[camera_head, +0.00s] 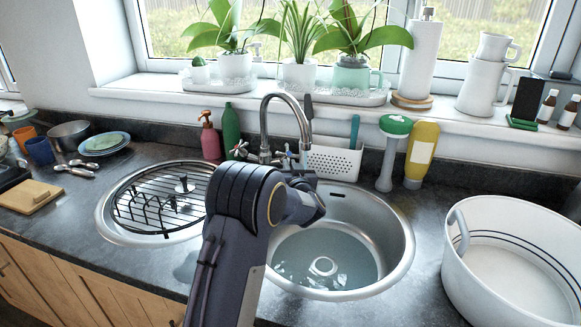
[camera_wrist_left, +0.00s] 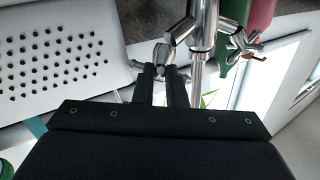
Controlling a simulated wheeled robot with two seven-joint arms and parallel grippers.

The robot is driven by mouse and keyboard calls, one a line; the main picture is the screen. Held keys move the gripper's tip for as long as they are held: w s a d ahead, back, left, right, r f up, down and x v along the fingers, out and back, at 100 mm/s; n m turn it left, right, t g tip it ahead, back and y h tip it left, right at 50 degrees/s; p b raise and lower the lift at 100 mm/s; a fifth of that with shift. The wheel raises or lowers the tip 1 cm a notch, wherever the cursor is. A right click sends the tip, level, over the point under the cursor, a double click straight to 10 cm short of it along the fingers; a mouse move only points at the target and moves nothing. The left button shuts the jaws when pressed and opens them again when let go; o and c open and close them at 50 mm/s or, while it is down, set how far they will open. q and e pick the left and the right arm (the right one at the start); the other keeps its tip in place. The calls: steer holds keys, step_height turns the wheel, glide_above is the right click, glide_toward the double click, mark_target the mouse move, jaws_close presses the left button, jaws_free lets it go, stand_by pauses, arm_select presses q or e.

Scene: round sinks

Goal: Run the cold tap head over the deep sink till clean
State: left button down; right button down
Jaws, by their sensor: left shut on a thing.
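The chrome tap (camera_head: 264,128) stands behind and between the two sinks; its curved spout ends over the back of the deep sink (camera_head: 398,250). The deep sink, at the right, holds shallow water around its drain. My left gripper (camera_head: 296,172) reaches the tap's right-hand handle, largely hidden by my arm in the head view. In the left wrist view, my left gripper's dark fingers (camera_wrist_left: 163,78) are shut on this tap handle (camera_wrist_left: 162,54). My right gripper is out of view.
The shallow left sink (camera_head: 107,222) holds a black rack (camera_head: 150,195). A white perforated caddy (camera_head: 333,163), soap bottles (camera_head: 210,138) and a brush (camera_head: 390,155) stand behind. A large white tub (camera_head: 462,285) is close at the right.

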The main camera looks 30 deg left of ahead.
arm_select(q)
steer(key=shift+s+a+r+m+t+h+b, duration=0.3)
steer(key=shift+m+h+b, duration=0.35)
steer(key=shift+m+h, duration=0.65)
steer(key=shift+s+a+r+m+t+h+b, duration=0.15)
steer(key=shift+a+m+h+b, duration=0.45)
steer(key=shift+m+h, duration=0.65)
steer(key=shift+s+a+r+m+t+h+b, duration=0.1)
steer(key=shift+s+a+r+m+h+b, duration=0.1)
steer(key=shift+m+h+b, duration=0.85)
steer(key=shift+m+h+p, duration=0.3)
steer(key=shift+m, duration=0.1)
steer(key=c, duration=1.5)
jaws_free()
steer(key=v, duration=0.7)
steer(key=shift+s+d+r, duration=0.15)
steer(key=shift+s+d, duration=0.05)
steer(key=shift+s, duration=0.15)
